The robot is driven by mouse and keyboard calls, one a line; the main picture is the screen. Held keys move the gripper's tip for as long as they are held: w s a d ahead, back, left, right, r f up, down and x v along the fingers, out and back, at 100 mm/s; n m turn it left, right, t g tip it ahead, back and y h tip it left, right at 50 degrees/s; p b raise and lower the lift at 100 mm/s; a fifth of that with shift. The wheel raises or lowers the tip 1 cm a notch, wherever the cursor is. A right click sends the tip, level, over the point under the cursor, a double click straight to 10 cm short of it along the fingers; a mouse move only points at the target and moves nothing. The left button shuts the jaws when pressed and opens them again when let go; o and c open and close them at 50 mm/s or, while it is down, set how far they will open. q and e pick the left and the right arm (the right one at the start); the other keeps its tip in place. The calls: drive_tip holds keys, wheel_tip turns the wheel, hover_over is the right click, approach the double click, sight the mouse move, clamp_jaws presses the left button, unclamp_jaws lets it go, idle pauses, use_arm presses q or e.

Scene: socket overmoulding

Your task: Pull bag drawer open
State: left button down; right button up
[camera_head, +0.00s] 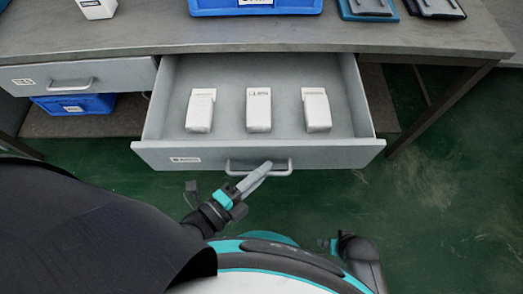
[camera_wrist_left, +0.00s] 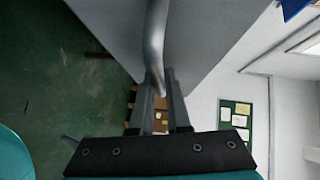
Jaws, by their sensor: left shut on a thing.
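The bag drawer (camera_head: 258,155) is a grey drawer under the workbench and stands pulled well out. Three white boxes or bags lie inside it: one at the left (camera_head: 200,110), one in the middle (camera_head: 258,109) and one at the right (camera_head: 317,109). Its metal bar handle (camera_head: 240,171) is on the front panel. My left gripper (camera_head: 266,167) is shut on the right part of the handle. The left wrist view shows the handle (camera_wrist_left: 155,45) running down between the fingers (camera_wrist_left: 159,95). My right gripper's fingers do not show; only part of that arm is visible at the bottom.
A shut drawer (camera_head: 80,78) is at the left, with a blue bin (camera_head: 75,105) below it. A blue tray (camera_head: 255,6), a white box (camera_head: 97,8) and dark flat items (camera_head: 437,8) stand on the workbench (camera_head: 340,35). The green floor (camera_head: 450,200) at right is clear.

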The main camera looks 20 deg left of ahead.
use_arm(q)
drive_tip(key=shift+s+d, duration=0.15)
drive_tip(key=shift+s, duration=0.45)
drive_tip(key=shift+s+d, duration=0.15)
drive_tip(key=shift+s, duration=0.45)
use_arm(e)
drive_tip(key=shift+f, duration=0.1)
use_arm(q)
drive_tip(key=c, duration=0.9)
unclamp_jaws()
drive_tip(key=p+v, duration=0.2)
drive_tip(key=v, duration=1.3)
drive_tip(key=shift+s+p, duration=0.1)
drive_tip(key=shift+p, duration=0.2)
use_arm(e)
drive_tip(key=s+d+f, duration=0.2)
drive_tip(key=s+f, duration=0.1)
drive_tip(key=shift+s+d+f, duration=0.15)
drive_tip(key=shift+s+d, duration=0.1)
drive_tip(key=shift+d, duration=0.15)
